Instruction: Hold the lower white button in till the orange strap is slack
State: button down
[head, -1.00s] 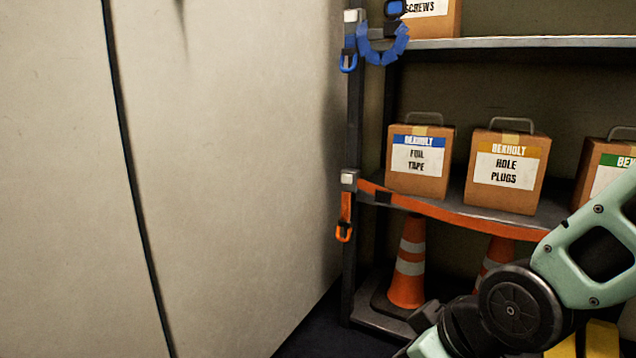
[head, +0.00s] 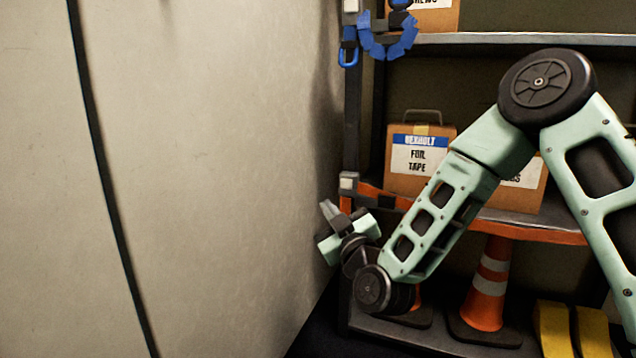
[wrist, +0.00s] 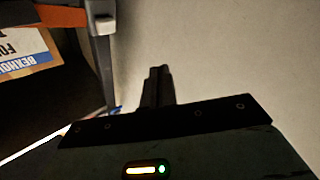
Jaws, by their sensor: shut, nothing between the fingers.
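The lower white button (head: 348,181) is on a small housing on the dark rack post, and shows in the wrist view (wrist: 104,20). The orange strap (head: 530,231) runs right from it along the middle shelf front, partly behind my arm; I cannot tell how taut it is. It also shows in the wrist view (wrist: 35,22). My gripper (head: 327,208) is shut and empty, a little below and left of the button, apart from it. In the wrist view its fingers (wrist: 158,70) point toward the pale wall, right of the post. The orange hanging end is mostly hidden behind my gripper.
A blue strap (head: 388,45) with its own white button (head: 351,5) is higher on the post. A foil tape box (head: 418,150) stands on the middle shelf. Orange cones (head: 487,285) and yellow items (head: 572,330) are below. The pale wall (head: 200,180) is close on the left.

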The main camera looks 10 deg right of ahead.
aim_at(341, 182)
jog(key=shift+w+d+r+m+t+h, duration=0.2)
jog(key=shift+w+r+m+t+h, duration=0.1)
jog(key=shift+w+t, duration=0.1)
jog(key=shift+w+d+p, duration=0.1)
jog(key=shift+w+d, duration=0.75)
jog(key=shift+w, duration=0.35)
jog(key=shift+w+d+p, duration=0.1)
jog(key=shift+w+d, duration=0.75)
jog(key=shift+w, duration=0.3)
jog(key=shift+w+d+p, duration=0.1)
jog(key=shift+w+d, duration=0.75)
jog(key=shift+w, duration=0.35)
jog(key=shift+w+d, duration=0.25)
jog(key=shift+w, duration=0.1)
jog(key=shift+w+d, duration=0.35)
jog(key=shift+w, duration=0.1)
dwell(0.6)
jog(key=shift+s+a, duration=0.6)
jog(key=shift+s, duration=0.2)
